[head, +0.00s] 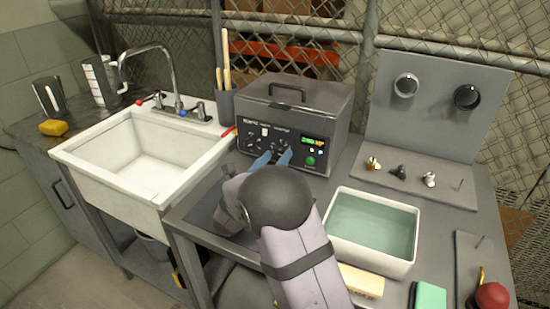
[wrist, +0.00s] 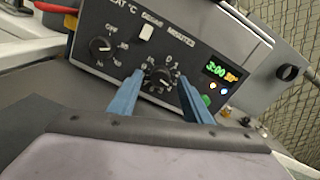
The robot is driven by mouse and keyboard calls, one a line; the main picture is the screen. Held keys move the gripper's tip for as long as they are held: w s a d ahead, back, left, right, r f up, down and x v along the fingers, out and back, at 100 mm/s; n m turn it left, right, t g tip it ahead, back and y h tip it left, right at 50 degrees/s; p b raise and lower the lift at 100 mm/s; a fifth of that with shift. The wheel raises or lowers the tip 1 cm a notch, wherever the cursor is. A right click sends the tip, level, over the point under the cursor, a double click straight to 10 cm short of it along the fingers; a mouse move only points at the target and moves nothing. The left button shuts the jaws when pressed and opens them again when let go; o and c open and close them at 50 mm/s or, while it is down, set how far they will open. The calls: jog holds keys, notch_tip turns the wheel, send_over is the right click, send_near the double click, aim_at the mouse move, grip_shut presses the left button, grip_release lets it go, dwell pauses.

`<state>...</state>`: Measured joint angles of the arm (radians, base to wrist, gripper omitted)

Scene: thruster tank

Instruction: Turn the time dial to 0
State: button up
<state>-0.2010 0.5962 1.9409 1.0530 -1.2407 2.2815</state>
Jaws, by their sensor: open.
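The time dial (wrist: 161,79) is a small black knob with white marks on the front of the grey box (head: 293,105), under a "minutes" label in the wrist view. Its exact pointer angle is hard to read. The box's green display (wrist: 216,69) seems to read 3:00. My gripper (head: 272,159) has blue fingers and is open at the box's front. In the wrist view its fingertips (wrist: 160,84) stand on either side of the time dial, with a gap to the knob. I cannot tell whether they reach the knob's depth. My fingers hide part of the panel.
A second black dial (wrist: 101,47), marked for heat, sits left of the time dial, with a white switch (wrist: 146,33) between. A green button (wrist: 205,100) is below the display. A water-filled white tub (head: 332,250) stands right of my arm; a sink (head: 82,166) is left.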

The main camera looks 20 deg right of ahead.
jog(key=c, duration=1.1)
jog(key=shift+f+n+b, duration=0.15)
jog(key=shift+n+b, duration=0.65)
jog(key=shift+b, duration=0.05)
jog(key=shift+r+n+b, duration=0.2)
jog(key=shift+n+b, duration=0.45)
jog(key=shift+n, duration=0.85)
jog(key=o, duration=1.1)
jog(key=shift+b+v, duration=0.65)
jog(key=shift+v, duration=3)
